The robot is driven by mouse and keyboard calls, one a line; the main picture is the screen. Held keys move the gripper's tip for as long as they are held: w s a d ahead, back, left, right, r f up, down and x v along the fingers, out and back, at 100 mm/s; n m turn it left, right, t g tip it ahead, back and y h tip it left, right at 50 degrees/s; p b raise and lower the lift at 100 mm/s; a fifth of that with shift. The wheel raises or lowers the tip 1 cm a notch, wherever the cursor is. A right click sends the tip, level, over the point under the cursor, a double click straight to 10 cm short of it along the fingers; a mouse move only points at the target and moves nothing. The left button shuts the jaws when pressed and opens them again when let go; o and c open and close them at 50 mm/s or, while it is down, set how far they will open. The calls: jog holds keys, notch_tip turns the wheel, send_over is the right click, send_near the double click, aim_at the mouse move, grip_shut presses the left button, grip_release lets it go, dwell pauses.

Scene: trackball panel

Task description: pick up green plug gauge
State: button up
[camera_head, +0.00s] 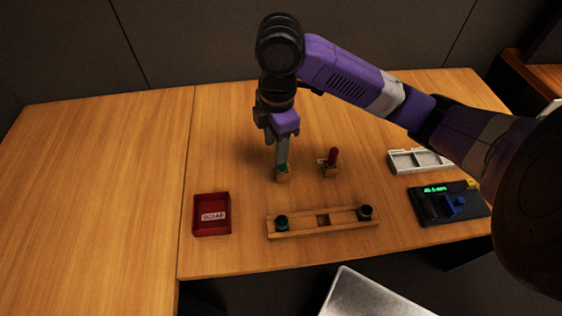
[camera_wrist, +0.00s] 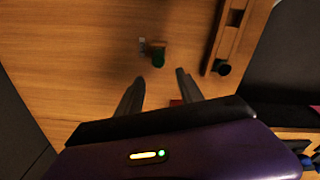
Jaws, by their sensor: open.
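The green plug gauge (camera_head: 283,168) stands in a small wooden block (camera_head: 283,177) near the middle of the table. My gripper (camera_head: 281,157) points down at it from above, and its fingers overlap much of the gauge in the head view. In the wrist view the gauge's dark green end (camera_wrist: 158,61) shows just beyond the gap between my two spread fingertips (camera_wrist: 159,75). The fingers are open with nothing between them that I can make out. Whether the tips are level with the gauge top is hard to tell.
A red plug gauge (camera_head: 333,156) in its own block stands close to the right. A wooden rack (camera_head: 340,220) with two dark-topped pieces lies in front. A red tray (camera_head: 212,229) is front left; a display device (camera_head: 470,212) and pale tray (camera_head: 404,163) are right.

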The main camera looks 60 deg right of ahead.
aim_at(282, 166)
jog(key=shift+s+d+f, duration=0.15)
jog(key=shift+s+d, duration=0.35)
jog(key=shift+d, duration=0.05)
jog(key=shift+s+d+f, duration=0.1)
jog(key=shift+f, duration=0.25)
jog(key=shift+d+f, duration=0.1)
jog(key=shift+f, duration=3.3)
grip_shut()
